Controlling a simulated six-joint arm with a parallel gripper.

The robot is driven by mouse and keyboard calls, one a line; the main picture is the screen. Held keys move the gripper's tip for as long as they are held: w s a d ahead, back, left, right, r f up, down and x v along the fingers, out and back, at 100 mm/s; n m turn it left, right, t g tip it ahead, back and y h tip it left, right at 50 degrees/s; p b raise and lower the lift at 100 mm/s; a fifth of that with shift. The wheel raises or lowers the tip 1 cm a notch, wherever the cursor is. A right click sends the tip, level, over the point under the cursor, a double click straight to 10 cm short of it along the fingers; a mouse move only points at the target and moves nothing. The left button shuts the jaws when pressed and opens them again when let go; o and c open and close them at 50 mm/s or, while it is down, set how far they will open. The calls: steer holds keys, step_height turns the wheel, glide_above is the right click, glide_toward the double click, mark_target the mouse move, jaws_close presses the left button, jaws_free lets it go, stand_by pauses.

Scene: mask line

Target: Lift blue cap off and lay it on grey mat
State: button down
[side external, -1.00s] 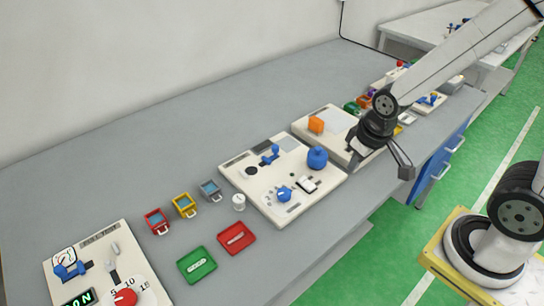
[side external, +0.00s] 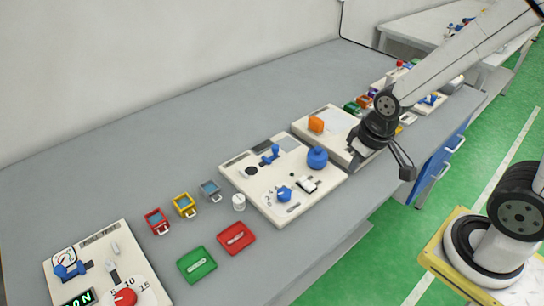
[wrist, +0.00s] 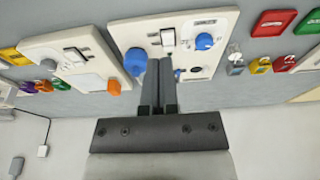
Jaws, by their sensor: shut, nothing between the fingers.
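The blue cap (side external: 317,158), a rounded knob-like piece, sits on the right part of the white panel (side external: 247,185). It also shows in the wrist view (wrist: 136,60), just left of my finger tips. The grey mat (side external: 287,143) is a flat square at the back of the same panel; I cannot make it out in the wrist view. My gripper (wrist: 160,62) is shut and empty, its two fingers side by side. In the side view it hangs to the right of the cap, apart from it; its fingers are small and partly hidden there.
The panel also carries a blue lever (side external: 270,153), a blue dial (side external: 284,193) and a switch (side external: 306,184). A second panel with an orange block (side external: 316,124) stands to the right. Red (side external: 236,238) and green (side external: 197,264) trays lie at the front left. The bench behind is clear.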

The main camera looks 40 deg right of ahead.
jaws_free()
steer(key=shift+w, duration=0.1)
stand_by(0.3)
steer(key=m+g, duration=0.2)
steer(key=m, duration=2.1)
glide_above(317, 148)
steer(key=s, duration=0.1)
steer(key=f, duration=0.2)
steer(key=a+f, duration=0.1)
steer(key=f, duration=0.1)
steer(key=shift+s+f, duration=0.2)
steer(key=m, duration=0.1)
steer(key=w+d+f+m, duration=0.1)
steer(key=shift+w+d+m+g, duration=0.1)
steer(key=shift+w+m+g, duration=0.2)
steer(key=shift+m, duration=0.1)
steer(key=shift+f, duration=1.3)
steer(key=shift+s+f, duration=0.1)
